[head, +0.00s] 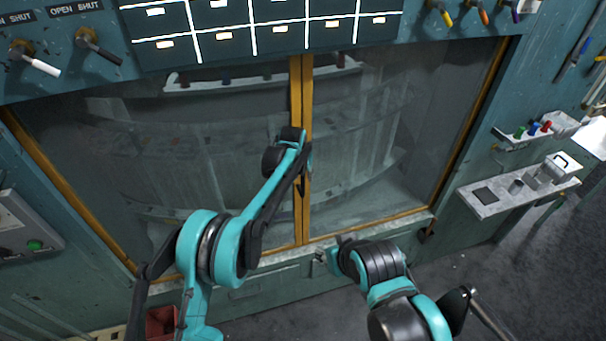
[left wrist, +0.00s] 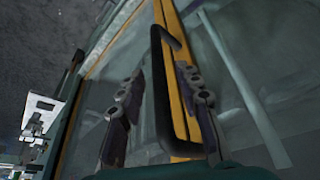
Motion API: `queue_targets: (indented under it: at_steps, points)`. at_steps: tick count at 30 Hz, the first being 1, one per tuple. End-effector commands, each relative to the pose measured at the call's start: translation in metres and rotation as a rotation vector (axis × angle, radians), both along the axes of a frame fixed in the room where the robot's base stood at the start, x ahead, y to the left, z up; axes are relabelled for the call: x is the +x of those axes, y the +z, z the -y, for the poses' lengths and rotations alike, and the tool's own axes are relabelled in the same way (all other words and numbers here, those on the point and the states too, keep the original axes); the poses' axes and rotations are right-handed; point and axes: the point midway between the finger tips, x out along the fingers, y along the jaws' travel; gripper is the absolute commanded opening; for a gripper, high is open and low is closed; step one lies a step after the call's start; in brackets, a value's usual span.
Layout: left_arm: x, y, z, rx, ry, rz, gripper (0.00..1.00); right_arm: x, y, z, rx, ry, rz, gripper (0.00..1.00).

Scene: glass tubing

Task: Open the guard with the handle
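The guard is a pair of large glass panels (head: 370,130) in yellow frames, which meet at a yellow centre post (head: 308,85); they look shut. A black bar handle (left wrist: 158,95) runs along the yellow post in the left wrist view. My left gripper (left wrist: 158,80) is open, with one finger on each side of the handle; I cannot tell whether either touches it. In the head view my left gripper (head: 302,175) is at the centre post and largely hides the handle. My right gripper (head: 328,256) is low, near the bottom frame, its fingers too small to read.
Above the guard is a panel with switches (head: 95,45) and lit squares. A grey shelf (head: 515,190) with small items sticks out at the right. A red box (head: 160,322) stands low at the left. Grey floor shows at the lower right.

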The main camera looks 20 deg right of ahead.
Motion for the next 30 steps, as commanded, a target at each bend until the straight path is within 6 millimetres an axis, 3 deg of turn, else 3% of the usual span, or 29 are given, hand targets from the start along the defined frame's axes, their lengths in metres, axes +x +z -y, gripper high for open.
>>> queue_targets:
  at_steps: [7,11,12,23,26,30]
  points:
    - [0.0,-0.001,0.0,0.0,0.0,0.0,0.34,0.0,0.0,0.0,0.0,0.0,0.0,0.4]
    - [0.0,-0.001,0.0,0.0,0.0,0.0,0.03,0.0,0.0,0.0,0.0,0.0,0.0,0.4]
    - [0.0,-0.001,0.0,0.0,0.0,0.0,0.0,0.0,0.0,0.0,0.0,0.0,0.0,0.4]
    - [0.0,-0.002,-0.011,0.001,0.002,0.001,0.0,0.0,-0.004,0.0,0.0,0.0,0.0,0.4]
    - [0.0,-0.003,-0.026,0.002,0.004,0.0,0.0,0.0,-0.01,0.0,0.0,0.0,0.0,0.4]
    - [-0.001,-0.005,-0.062,0.002,0.007,-0.001,0.0,0.0,-0.023,0.0,0.0,0.0,0.0,0.4]
